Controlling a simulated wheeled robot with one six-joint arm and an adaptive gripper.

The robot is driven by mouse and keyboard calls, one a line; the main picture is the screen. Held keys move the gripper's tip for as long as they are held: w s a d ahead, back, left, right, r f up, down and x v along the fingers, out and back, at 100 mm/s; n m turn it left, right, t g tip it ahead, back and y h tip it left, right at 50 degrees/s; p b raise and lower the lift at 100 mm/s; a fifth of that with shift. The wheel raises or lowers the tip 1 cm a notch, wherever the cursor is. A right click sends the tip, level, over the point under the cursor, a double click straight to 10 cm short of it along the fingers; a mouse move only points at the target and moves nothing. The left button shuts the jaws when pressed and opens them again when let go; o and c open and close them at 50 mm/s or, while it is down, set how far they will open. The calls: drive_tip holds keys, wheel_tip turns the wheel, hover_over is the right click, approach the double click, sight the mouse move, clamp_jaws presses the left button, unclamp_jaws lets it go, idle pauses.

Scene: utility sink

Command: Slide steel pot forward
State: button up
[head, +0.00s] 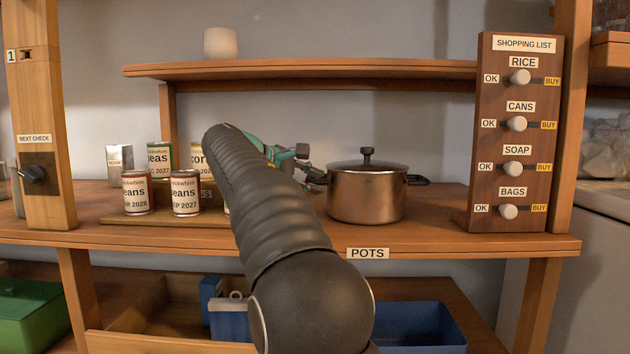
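The steel pot (367,197) stands upright on the wooden shelf above the POTS label. It has a lid with a dark knob and a dark side handle on the right. My gripper (306,164) is just left of the pot, near its left side, and is mostly hidden behind my arm. I cannot tell whether it touches the pot or its left handle. Its finger opening does not show clearly.
Several cans (185,193) stand on a stepped wooden rack left of my arm. The shopping list board (515,130) rises to the right of the pot. An upper shelf (380,69) runs above. Some bare shelf (432,237) lies at the pot's front right.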

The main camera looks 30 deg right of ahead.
drive_tip(key=shift+o, duration=0.2)
drive_tip(key=shift+d, duration=0.1)
drive_tip(key=v, duration=1.2)
drive_tip(key=s+a+f+m+t+y, duration=0.1)
drive_tip(key=s+a+f+y, duration=0.3)
drive_tip(key=s+f, duration=0.6)
drive_tip(key=s+a+f+m+t+y, duration=0.2)
drive_tip(key=s+a+f+y, duration=0.3)
drive_tip(key=s+f, duration=0.5)
drive_tip(key=s+a+f+m+t+y, duration=0.1)
drive_tip(key=s+a+f+m+y, duration=0.2)
drive_tip(key=s+f, duration=0.7)
wheel_tip(320, 180, down, 6)
drive_tip(key=a+y, duration=0.1)
drive_tip(key=a, duration=0.1)
drive_tip(key=shift+a+r, duration=0.2)
drive_tip(key=shift+a, duration=0.2)
drive_tip(key=shift+w, duration=0.1)
